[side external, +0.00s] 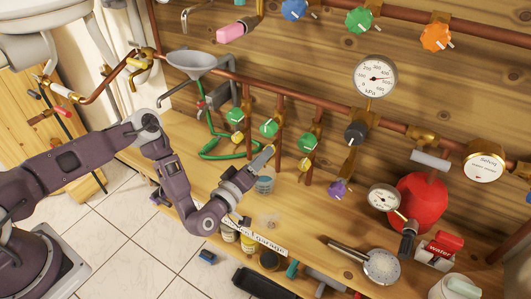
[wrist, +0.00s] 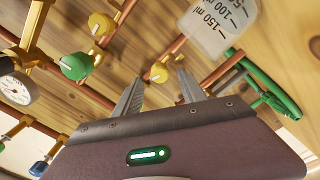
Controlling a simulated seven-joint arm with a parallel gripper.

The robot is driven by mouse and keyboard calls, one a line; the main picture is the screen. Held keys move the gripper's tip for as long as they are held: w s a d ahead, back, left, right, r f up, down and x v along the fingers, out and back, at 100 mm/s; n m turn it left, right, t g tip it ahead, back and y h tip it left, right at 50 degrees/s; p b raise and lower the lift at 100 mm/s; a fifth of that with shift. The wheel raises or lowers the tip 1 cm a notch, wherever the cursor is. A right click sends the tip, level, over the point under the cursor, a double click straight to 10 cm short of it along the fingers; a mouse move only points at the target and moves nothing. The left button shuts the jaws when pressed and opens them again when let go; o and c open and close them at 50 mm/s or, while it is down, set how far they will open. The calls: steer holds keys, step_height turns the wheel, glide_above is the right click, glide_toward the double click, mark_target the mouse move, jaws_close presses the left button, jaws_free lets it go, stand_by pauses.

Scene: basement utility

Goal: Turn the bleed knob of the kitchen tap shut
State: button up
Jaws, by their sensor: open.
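Green knobs (side external: 236,115) (side external: 269,128) (side external: 308,142) sit on vertical copper pipes on the wooden wall, with smaller yellow knobs (side external: 237,137) (side external: 304,165) below two of them. No label readable here says which belongs to the kitchen tap. My gripper (side external: 264,157) is at the middle pipe and hides part of it. In the wrist view my gripper (wrist: 161,74) is open and empty. A yellow knob (wrist: 158,72) shows between its fingertips; contact cannot be told. Another yellow knob (wrist: 101,23) and a green knob (wrist: 76,66) are to the left.
A measuring cup (wrist: 215,25) stands close to my gripper. A green hose (side external: 222,154), a funnel (side external: 191,62), a purple knob (side external: 338,189), pressure gauges (side external: 375,77) and a red vessel (side external: 418,201) are around. A sign (side external: 257,237) and bottles line the bench front.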

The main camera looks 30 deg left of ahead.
steer(key=s, duration=0.3)
steer(key=shift+s, duration=0.4)
steer(key=w+m, duration=0.1)
steer(key=m, duration=0.5)
steer(key=w+m, duration=0.1)
steer(key=m, duration=0.3)
steer(key=shift+w+d, duration=0.1)
steer(key=shift+w, duration=0.25)
steer(key=w, duration=0.6)
steer(key=shift+w, duration=0.35)
